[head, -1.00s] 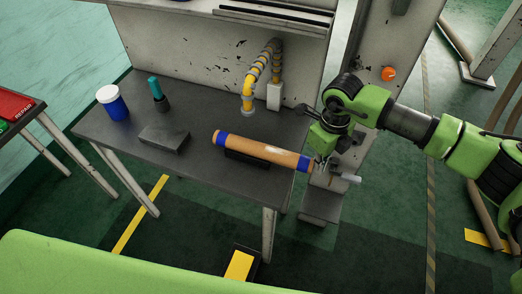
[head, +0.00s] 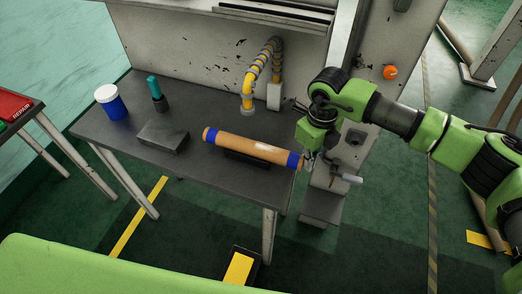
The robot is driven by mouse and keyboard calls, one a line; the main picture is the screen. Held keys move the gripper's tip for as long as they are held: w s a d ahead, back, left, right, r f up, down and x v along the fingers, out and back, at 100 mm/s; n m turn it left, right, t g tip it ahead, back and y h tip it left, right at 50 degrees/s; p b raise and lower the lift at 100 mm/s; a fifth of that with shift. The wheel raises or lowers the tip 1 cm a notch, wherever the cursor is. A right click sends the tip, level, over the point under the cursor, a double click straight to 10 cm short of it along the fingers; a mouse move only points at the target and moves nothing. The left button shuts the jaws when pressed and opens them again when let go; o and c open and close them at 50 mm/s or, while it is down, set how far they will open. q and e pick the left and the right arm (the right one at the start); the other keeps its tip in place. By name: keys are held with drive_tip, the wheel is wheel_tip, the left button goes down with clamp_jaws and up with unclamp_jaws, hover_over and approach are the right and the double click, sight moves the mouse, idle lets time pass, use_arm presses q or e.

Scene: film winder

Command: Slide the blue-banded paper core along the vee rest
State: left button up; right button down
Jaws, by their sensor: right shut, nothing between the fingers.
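The blue-banded paper core (head: 250,147), a tan tube with a blue band near each end, lies on the black vee rest (head: 246,160) on the dark table. It slants down to the right, and its right end reaches past the rest. My right gripper (head: 309,162) is shut and empty at the core's right end, with its fingers pointing down. I cannot tell whether the fingers touch the end. My left gripper is not in view.
A grey block (head: 163,137), a blue jar with a white lid (head: 112,103) and a teal-topped bottle (head: 157,93) stand left on the table (head: 205,180). A yellow banded pipe (head: 248,88) rises behind the core. A machine with a handle (head: 345,179) stands at right.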

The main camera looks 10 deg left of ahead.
sight(293, 155)
drive_tip(key=shift+w+a+b, duration=0.15)
drive_tip(key=shift+a+b, duration=0.15)
drive_tip(key=shift+a, duration=0.6)
drive_tip(key=shift+w+a+b, duration=0.2)
drive_tip(key=shift+a+b, duration=0.25)
drive_tip(key=shift+a, duration=0.3)
drive_tip(key=shift+w+a+b, duration=0.15)
drive_tip(key=shift+a+b, duration=0.25)
drive_tip(key=shift+a, duration=0.3)
drive_tip(key=shift+s+d, duration=0.15)
drive_tip(key=shift+d, duration=0.6)
drive_tip(key=shift+s+d, duration=0.15)
drive_tip(key=shift+d, duration=0.6)
drive_tip(key=shift+r+p, duration=1.7)
drive_tip(key=shift+r, duration=1.9)
drive_tip(key=shift+f, duration=0.1)
